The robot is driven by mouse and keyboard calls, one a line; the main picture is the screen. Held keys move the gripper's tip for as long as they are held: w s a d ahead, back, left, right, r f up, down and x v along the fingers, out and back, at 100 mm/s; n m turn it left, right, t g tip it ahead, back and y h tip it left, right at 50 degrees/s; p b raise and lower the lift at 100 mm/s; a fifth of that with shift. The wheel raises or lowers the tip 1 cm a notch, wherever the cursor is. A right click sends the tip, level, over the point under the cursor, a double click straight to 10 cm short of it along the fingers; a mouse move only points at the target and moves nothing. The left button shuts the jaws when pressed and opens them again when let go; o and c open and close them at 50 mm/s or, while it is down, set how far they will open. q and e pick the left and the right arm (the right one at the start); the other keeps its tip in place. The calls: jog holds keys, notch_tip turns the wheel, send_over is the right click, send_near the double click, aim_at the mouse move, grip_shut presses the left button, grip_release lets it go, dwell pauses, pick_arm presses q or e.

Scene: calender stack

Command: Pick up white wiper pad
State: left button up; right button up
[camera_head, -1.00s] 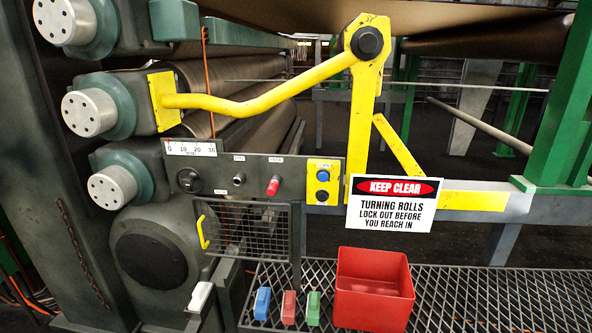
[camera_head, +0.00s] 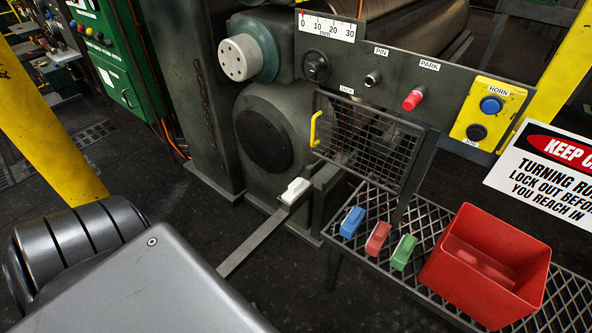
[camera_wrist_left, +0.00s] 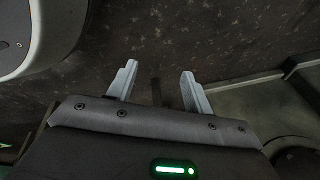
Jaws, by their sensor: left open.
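The white wiper pad (camera_head: 295,191) is a small white block in the head view. It rests at the far end of a flat grey bar (camera_head: 252,243), beside the dark machine frame, left of the mesh shelf. My left arm fills the lower left of the head view, and its gripper is not visible there. In the left wrist view my left gripper (camera_wrist_left: 157,76) has two pale fingers spread apart with nothing between them, above dark floor. The pad is not seen in the wrist view. My right gripper is in neither view.
Blue (camera_head: 352,222), red (camera_head: 378,238) and green (camera_head: 403,252) blocks stand on the mesh shelf (camera_head: 440,305) by a red bin (camera_head: 485,265). A mesh guard (camera_head: 370,145) with a yellow handle hangs above. A yellow post (camera_head: 45,125) stands left. Dark floor is clear between.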

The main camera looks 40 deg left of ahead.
pick_arm(q)
jog(key=w+r+m+t+b, duration=0.25)
jog(key=w+r, duration=0.35)
jog(key=r, duration=0.3)
jog(key=w+r+m+t+b, duration=0.1)
jog(key=w+r+m+b, duration=0.3)
jog(key=w+r, duration=0.35)
jog(key=m+t+b, duration=0.2)
jog(key=m+t, duration=0.5)
jog(key=m, duration=1.7)
send_near(294, 184)
jog(key=x, duration=1)
jog(key=shift+w+f, duration=0.15)
jog(key=shift+w, duration=0.1)
jog(key=shift+w+f, duration=0.1)
jog(key=shift+w, duration=0.15)
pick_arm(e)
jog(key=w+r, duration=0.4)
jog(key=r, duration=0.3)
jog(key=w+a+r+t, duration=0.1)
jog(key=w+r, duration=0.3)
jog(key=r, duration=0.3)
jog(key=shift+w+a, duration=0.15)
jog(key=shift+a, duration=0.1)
